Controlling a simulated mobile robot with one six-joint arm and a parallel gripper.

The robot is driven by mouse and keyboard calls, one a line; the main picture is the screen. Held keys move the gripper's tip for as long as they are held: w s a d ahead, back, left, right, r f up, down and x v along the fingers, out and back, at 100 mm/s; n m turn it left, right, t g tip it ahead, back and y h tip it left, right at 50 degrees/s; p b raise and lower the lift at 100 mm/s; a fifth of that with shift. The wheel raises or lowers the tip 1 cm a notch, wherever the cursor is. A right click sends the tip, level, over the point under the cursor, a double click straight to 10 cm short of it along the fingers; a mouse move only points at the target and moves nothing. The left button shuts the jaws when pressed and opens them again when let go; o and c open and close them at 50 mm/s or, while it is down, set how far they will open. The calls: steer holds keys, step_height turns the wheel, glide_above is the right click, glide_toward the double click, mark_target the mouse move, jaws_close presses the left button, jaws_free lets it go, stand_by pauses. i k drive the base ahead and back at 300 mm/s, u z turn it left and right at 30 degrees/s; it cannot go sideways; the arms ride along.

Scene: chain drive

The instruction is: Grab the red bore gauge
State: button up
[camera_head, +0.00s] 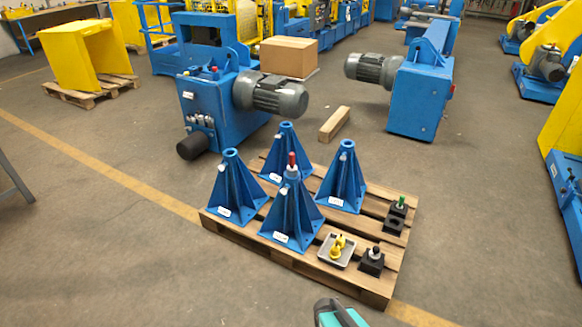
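The red bore gauge (292,160) stands upright at the top of the front blue conical stand (291,215), with its red handle up and a pale collar below it. Its lower part is hidden in or behind the stand's top. The stand is on a wooden pallet (345,275). A teal and grey part of my own arm shows at the bottom edge, apart from the pallet. No gripper fingers can be made out.
Other blue stands (236,190), (287,155), (343,180) surround the gauge's stand. A grey tray with yellow pieces (337,250) and black blocks (372,262), (396,215) sit at the pallet's right. Blue motor machines (222,105) stand behind; floor is free in front.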

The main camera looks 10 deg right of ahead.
mark_target(292, 169)
steer(key=u, duration=0.05)
steer(key=i, duration=0.9)
steer(key=z, duration=0.7)
steer(key=k, duration=0.15)
steer(key=u, duration=3.15)
